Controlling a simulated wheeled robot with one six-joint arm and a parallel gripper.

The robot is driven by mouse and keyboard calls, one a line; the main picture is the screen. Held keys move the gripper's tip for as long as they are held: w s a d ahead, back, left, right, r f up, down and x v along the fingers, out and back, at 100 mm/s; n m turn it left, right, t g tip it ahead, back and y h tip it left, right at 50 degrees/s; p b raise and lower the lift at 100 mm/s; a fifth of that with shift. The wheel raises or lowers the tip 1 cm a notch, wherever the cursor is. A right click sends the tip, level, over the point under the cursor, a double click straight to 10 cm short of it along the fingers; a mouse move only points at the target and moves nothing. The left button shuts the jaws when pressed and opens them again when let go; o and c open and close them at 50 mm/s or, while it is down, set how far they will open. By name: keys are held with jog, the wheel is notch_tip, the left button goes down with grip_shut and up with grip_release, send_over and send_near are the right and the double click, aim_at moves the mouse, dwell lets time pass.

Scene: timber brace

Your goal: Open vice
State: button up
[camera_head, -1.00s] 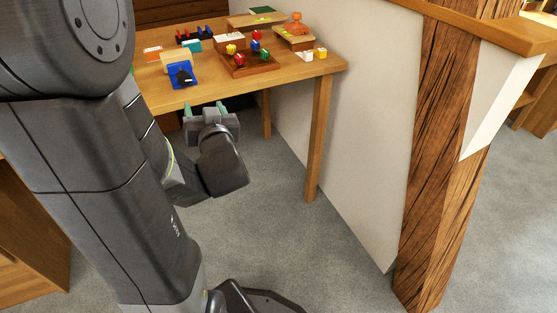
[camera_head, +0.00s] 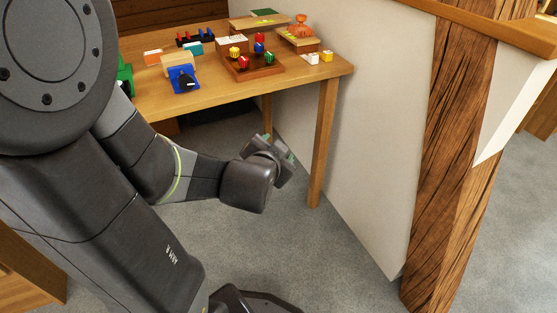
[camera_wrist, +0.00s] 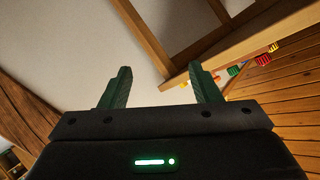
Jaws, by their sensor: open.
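My gripper (camera_head: 279,147) is open and empty, below the tabletop's front edge near the right front leg, apart from everything on the table. In the wrist view its two green fingers (camera_wrist: 160,80) are spread with nothing between them. A blue piece with a black knob (camera_head: 183,78) stands at the table's front edge, up and left of my gripper. A green object (camera_head: 125,74) at the table's left is mostly hidden behind my arm. I cannot tell for certain which of these is the vice.
The wooden table (camera_head: 225,88) also holds a brown tray (camera_head: 254,72) with coloured pieces, an orange object (camera_head: 299,27) and several small blocks. Its front leg (camera_head: 323,140) is close to my gripper. A pale partition (camera_head: 375,130) and timber post (camera_head: 450,160) stand right.

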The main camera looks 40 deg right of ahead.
jog(key=shift+s+f+m+g, duration=0.8)
jog(key=shift+s+f+m, duration=0.3)
jog(key=shift+m, duration=0.1)
jog(key=shift+w, duration=0.1)
